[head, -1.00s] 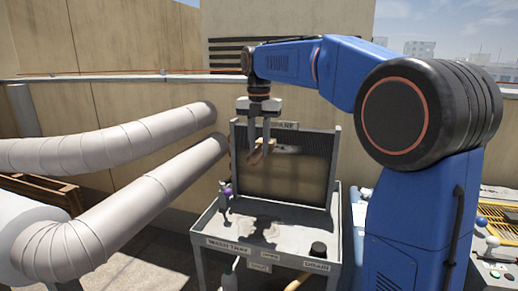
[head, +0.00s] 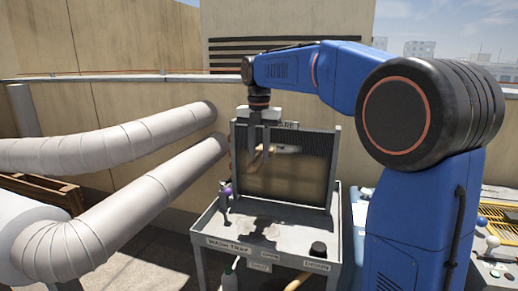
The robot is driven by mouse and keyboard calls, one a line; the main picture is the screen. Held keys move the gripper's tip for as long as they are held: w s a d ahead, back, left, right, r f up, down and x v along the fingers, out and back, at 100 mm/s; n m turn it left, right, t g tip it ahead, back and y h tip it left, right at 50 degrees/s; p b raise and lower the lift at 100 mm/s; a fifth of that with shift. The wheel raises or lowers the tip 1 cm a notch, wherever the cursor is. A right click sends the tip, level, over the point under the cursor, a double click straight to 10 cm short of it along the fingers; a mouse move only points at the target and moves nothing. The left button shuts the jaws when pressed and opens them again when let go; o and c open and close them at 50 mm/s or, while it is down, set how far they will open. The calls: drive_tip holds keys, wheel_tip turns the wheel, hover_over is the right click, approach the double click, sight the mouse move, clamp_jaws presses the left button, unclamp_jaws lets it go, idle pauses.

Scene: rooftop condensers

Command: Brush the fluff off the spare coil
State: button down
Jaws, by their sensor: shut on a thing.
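The spare coil (head: 309,184) is a dark finned panel in a grey frame, upright at the back of the wash tray cart. Tan fluff covers its middle and lower face; a dark band across the top and a strip at the right look bare. My gripper (head: 260,152) points down in front of the coil's upper left part, shut on a brush with a tan wooden body (head: 258,159). A pale part (head: 287,149) extends right from it. Whether the bristles touch the coil cannot be told.
Two big wrapped ducts (head: 110,148) come close to the coil's left side. A control panel (head: 494,262) stands at the far right.

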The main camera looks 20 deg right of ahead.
drive_tip(key=shift+f, duration=0.35)
drive_tip(key=shift+d+r, duration=0.1)
drive_tip(key=shift+r, duration=2.05)
drive_tip(key=shift+f, duration=0.15)
drive_tip(key=shift+f, duration=1.95)
drive_tip(key=shift+r, duration=0.15)
drive_tip(key=shift+r, duration=1.9)
drive_tip(key=shift+f, duration=0.1)
